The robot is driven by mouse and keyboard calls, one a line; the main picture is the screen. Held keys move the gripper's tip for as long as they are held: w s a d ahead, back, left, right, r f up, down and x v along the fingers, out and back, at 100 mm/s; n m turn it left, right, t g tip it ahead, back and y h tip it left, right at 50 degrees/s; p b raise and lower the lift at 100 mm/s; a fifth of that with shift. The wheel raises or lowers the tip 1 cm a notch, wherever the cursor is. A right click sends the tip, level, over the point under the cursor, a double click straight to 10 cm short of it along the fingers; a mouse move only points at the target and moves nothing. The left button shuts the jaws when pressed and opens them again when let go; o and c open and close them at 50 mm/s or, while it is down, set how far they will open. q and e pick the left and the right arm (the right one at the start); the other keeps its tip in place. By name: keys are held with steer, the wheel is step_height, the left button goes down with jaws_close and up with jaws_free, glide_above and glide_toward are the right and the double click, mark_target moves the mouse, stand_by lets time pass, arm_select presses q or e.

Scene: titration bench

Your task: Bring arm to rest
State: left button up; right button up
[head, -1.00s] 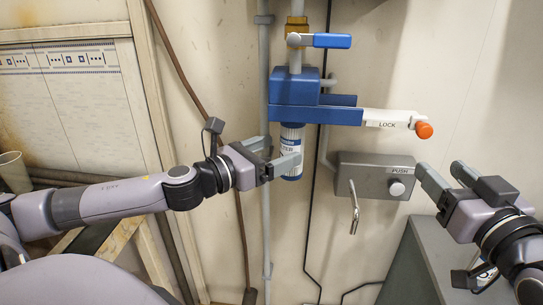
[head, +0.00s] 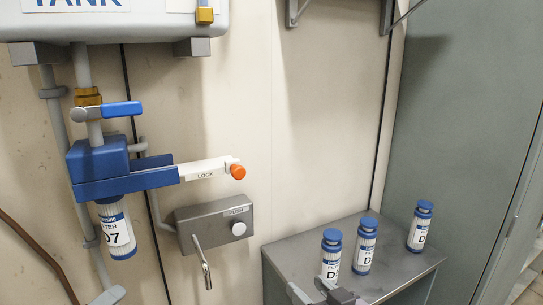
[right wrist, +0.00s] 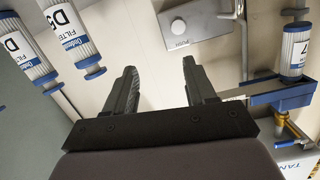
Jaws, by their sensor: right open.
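My right gripper (head: 311,290) shows at the bottom edge of the head view, in front of the grey cabinet. In the right wrist view my right gripper (right wrist: 161,75) has its two dark fingers wide apart with nothing between them.
A white LOCK lever (head: 204,170) with an orange knob points right. Below it is a grey PUSH box (head: 215,222) with a spout. Three blue-capped filters (head: 331,255) (head: 365,246) (head: 420,227) stand on the grey cabinet (head: 300,248). A tank (head: 120,18) hangs above.

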arm_select(q)
steer(key=s+d+f+n+g, duration=0.2)
steer(key=s+d+f+n, duration=0.5)
steer(key=f+n, duration=0.3)
steer(key=s+d+f+n+g, duration=0.2)
steer(key=s+d+f+n, duration=0.4)
steer(key=f+n, duration=0.4)
steer(key=s+n, duration=0.1)
steer(key=n, duration=0.2)
steer(key=shift+s+d+f+g, duration=0.4)
arm_select(e)
steer(key=s+d+f+m+g+h, duration=0.1)
steer(key=s+d+f+h, duration=0.2)
steer(key=s+d+f, duration=0.5)
steer(key=s+d+f+m+g+h, duration=0.1)
steer(key=s+d+f+g+h, duration=0.1)
steer(key=s+d+f, duration=0.6)
steer(key=s+f+h, duration=0.1)
steer(key=s+f, duration=0.4)
steer(key=f, duration=0.3)
steer(key=shift+s, duration=0.15)
steer(key=shift+d, duration=0.1)
